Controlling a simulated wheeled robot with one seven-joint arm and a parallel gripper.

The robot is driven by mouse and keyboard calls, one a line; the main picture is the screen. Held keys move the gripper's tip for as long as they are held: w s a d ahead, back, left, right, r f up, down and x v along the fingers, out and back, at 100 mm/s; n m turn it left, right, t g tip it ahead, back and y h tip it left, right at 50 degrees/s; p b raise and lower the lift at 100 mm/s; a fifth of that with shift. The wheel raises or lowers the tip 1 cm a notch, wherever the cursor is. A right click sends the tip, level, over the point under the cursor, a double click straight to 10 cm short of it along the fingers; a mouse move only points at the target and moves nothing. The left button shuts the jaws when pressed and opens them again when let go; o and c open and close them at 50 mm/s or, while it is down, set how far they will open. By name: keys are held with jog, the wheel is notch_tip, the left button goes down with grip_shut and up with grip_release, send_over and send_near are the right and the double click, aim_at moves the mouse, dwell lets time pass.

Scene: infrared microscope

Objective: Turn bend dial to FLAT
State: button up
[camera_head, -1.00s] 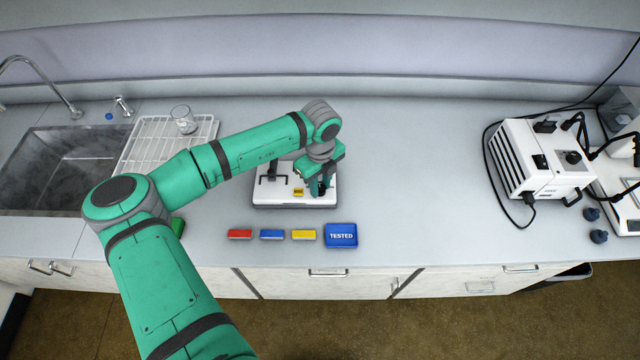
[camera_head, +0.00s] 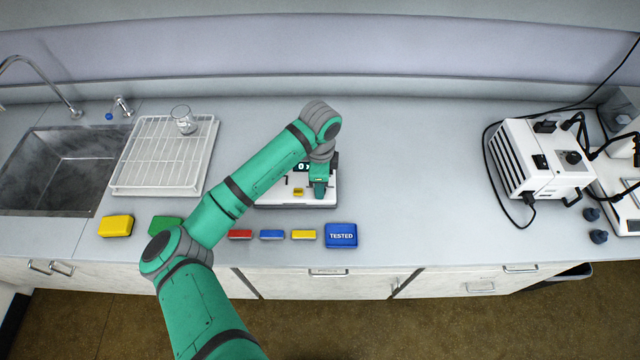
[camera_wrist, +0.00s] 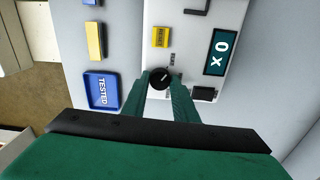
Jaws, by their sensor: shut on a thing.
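The bend dial (camera_wrist: 160,77) is a round black knob with a white pointer mark, on the white top of a tester (camera_wrist: 197,50). The printed labels around the dial are too small to read. My gripper (camera_wrist: 161,82) is shut on the dial, with one green finger on each side of it in the wrist view. In the head view my gripper (camera_head: 319,190) points down at the right part of the tester (camera_head: 275,203) and hides the dial.
The tester has a yellow button (camera_wrist: 160,37) and a display (camera_wrist: 221,52) reading "0 x". A blue TESTED tray (camera_head: 341,235) and red (camera_head: 240,234), blue (camera_head: 272,234) and yellow (camera_head: 303,234) blocks lie in front. A white instrument (camera_head: 540,160) stands far right; the counter between is clear.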

jog(key=shift+n, duration=0.4)
jog(key=o, duration=1)
notch_tip(320, 180, up, 11)
jog(key=shift+f, duration=0.1)
dwell(0.5)
